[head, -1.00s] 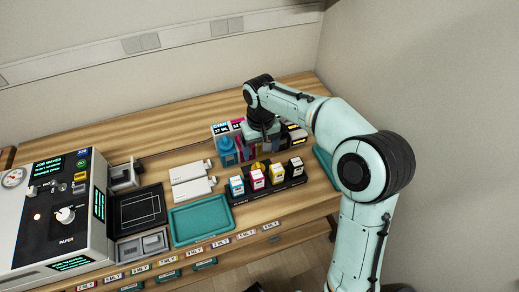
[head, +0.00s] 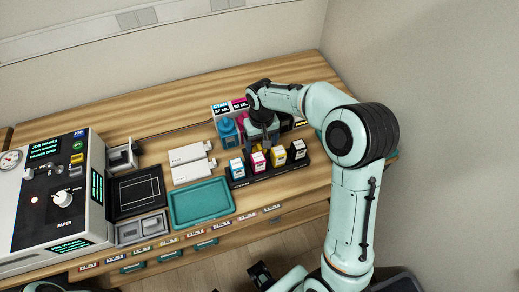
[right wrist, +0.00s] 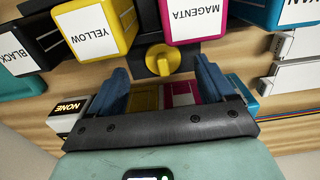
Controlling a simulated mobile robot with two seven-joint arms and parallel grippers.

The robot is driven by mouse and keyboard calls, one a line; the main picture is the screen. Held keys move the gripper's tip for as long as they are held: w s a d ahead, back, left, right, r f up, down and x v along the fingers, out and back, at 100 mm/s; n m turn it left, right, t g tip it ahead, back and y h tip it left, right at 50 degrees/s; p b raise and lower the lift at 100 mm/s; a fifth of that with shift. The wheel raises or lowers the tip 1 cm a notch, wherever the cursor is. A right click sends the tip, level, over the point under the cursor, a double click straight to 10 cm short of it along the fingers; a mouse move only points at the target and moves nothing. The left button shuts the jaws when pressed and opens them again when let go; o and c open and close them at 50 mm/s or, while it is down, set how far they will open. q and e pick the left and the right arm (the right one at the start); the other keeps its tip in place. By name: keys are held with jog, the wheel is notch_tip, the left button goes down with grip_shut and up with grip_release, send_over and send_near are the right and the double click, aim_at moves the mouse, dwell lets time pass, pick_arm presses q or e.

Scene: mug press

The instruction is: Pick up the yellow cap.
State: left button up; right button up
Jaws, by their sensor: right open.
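The yellow cap (right wrist: 163,60) is a round knob with a raised grip bar. In the right wrist view it sits on a black surface between the yellow cartridge (right wrist: 95,27) and the magenta cartridge (right wrist: 193,18). My right gripper (right wrist: 160,76) is open, with one blue finger on either side just below the cap in the picture. The fingers look apart from the cap, and nothing is between them. In the head view my right gripper (head: 264,143) points down behind the cartridge row and hides the cap. My left gripper is not clearly in view.
The black cartridge (right wrist: 18,50) and cyan cartridge (right wrist: 285,10) stand close on either side. Larger bottles, including a cyan one (head: 228,130), stand behind the row. A teal tray (head: 202,222), white blocks (head: 190,153) and the press (head: 50,200) lie to the left.

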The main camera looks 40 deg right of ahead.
aim_at(260, 148)
notch_tip(260, 148, down, 4)
jog(key=shift+w+a+r, duration=0.1)
jog(key=c, duration=1.1)
jog(key=shift+r, duration=0.1)
